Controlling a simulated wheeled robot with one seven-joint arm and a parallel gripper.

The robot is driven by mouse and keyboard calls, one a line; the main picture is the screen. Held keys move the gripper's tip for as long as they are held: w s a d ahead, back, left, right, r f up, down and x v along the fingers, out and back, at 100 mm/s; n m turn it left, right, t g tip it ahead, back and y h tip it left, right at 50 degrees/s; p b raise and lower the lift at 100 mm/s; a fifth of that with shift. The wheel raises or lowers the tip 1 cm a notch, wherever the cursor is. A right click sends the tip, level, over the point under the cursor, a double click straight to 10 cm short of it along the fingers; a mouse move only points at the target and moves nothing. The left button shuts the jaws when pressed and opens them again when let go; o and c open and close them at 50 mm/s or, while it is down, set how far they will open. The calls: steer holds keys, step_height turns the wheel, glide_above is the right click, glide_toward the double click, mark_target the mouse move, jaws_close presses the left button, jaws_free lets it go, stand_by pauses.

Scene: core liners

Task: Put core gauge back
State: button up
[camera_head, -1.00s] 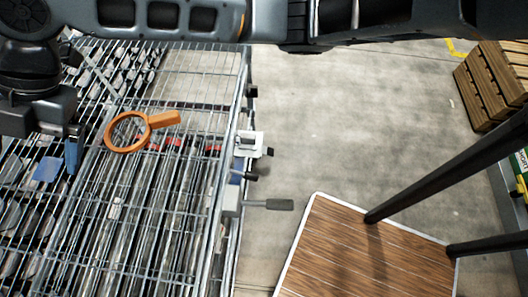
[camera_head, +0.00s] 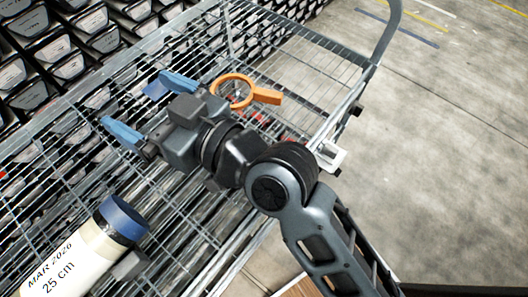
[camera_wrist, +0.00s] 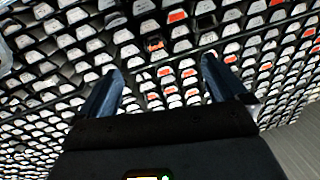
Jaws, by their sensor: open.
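The orange ring with a short handle (camera_head: 266,96), which looks like the core gauge, lies on the wire-mesh top of a cart (camera_head: 300,66) in the head view. My gripper (camera_head: 132,100) is over the mesh to the left of the ring, apart from it. Its two blue fingers are spread wide with nothing between them. In the wrist view my gripper (camera_wrist: 162,66) also shows open and empty, facing racks of tray ends (camera_wrist: 165,45). The orange ring is not recognisable in the wrist view.
A white tube with a blue cap (camera_head: 121,220), marked "25 cm", lies at the lower left over the mesh. Dark racked trays (camera_head: 50,50) stand behind the cart. A metal handle (camera_head: 385,45) rises at its far right end. Open concrete floor (camera_head: 450,130) lies to the right.

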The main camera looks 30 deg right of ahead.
steer(key=s+d+f+m+g+h, duration=0.1)
steer(key=s+d+f+m+h, duration=0.3)
steer(key=s+d, duration=0.5)
steer(key=s+d+f+m+h, duration=0.2)
steer(key=s+d+f+h, duration=0.25)
steer(key=s, duration=0.85)
steer(key=s+d+r+n, duration=0.1)
steer(key=s+d+n, duration=0.1)
steer(key=s+d, duration=0.4)
steer(key=s, duration=0.2)
steer(key=shift+s+d+r+y, duration=0.25)
steer(key=shift+s+r+y, duration=0.05)
steer(key=shift+r+y, duration=0.1)
